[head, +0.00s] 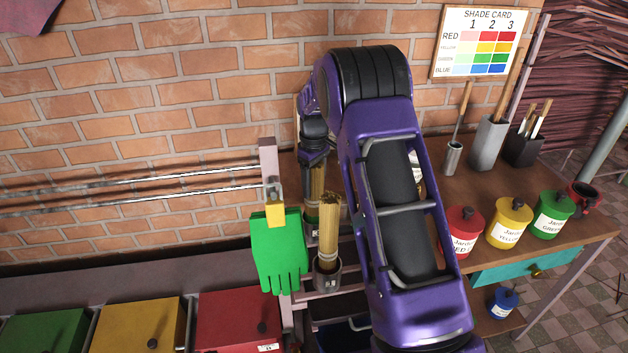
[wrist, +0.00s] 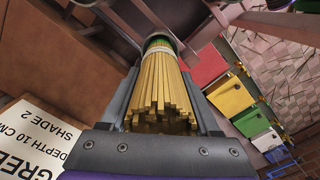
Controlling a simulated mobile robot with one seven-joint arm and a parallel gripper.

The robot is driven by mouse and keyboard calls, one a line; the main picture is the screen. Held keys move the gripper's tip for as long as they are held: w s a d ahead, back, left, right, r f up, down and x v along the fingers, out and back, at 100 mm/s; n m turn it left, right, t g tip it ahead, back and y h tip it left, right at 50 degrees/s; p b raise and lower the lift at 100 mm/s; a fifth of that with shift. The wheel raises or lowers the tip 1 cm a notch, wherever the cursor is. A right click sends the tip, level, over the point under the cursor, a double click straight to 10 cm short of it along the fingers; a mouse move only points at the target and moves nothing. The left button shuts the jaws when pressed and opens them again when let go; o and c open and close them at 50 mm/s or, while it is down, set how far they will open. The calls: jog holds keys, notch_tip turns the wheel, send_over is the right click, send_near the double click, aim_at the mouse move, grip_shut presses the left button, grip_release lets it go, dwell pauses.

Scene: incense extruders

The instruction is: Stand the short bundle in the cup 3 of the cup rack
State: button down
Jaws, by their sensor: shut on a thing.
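My gripper (head: 314,157) is shut on a bundle of tan sticks (wrist: 162,88), whose stick ends point toward the wrist camera between the fingers. A pale band and a green part show near its far end. In the head view this bundle (head: 317,182) hangs upright below my gripper, over or in a dark rear cup (head: 311,212); I cannot tell whether its lower end is inside. A second tan bundle (head: 328,240) stands in the front dark cup (head: 327,278) of the cup rack (head: 322,295). The cup numbers are too small to read. My arm hides the rack's right side.
A green glove (head: 277,250) hangs left of the rack. Green, yellow and red boxes (head: 238,318) stand at lower left. Red, yellow and green jars (head: 510,224) stand on the bench at right. A card (wrist: 38,140) reading GREEN, SHADE 2 is beside the gripper.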

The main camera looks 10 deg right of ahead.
jog(key=shift+f, duration=0.25)
jog(key=shift+c, duration=0.2)
grip_release()
notch_tip(320, 180, up, 17)
jog(key=p, duration=0.2)
jog(key=shift+r, duration=0.2)
dwell(0.4)
